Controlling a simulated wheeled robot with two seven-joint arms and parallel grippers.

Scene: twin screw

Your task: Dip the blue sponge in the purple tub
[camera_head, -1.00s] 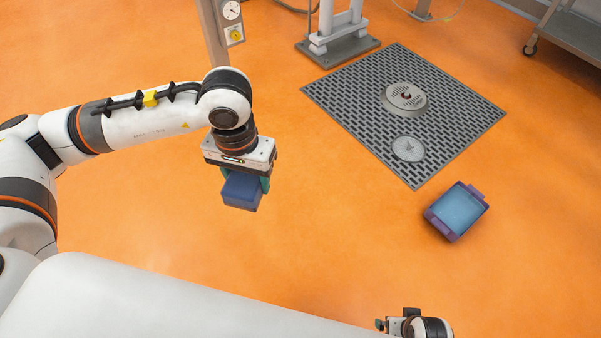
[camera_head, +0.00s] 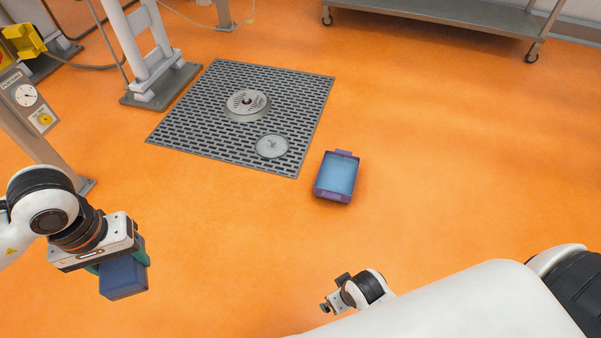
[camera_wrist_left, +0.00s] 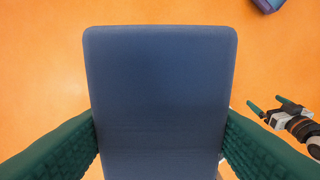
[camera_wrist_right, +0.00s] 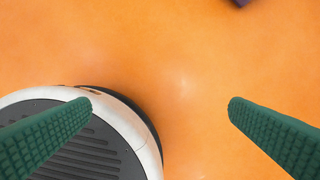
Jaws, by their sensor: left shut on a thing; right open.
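The blue sponge (camera_head: 123,276) is a block held at the lower left of the head view. My left gripper (camera_head: 118,268) is shut on it, and in the left wrist view the sponge (camera_wrist_left: 160,95) sits between the two green fingers. The purple tub (camera_head: 320,192) stands on the orange floor right of the sponge, with light blue liquid inside. A corner of the tub shows at the top right of the left wrist view (camera_wrist_left: 268,5). My right gripper (camera_wrist_right: 160,110) is open and empty over the floor, nearer to me than the tub.
A dark floor grate (camera_head: 205,120) with round metal fittings lies left of the tub. A post with a gauge (camera_head: 28,125) stands at the left. A grey wheeled cart (camera_head: 440,12) is at the back. Open floor surrounds the tub.

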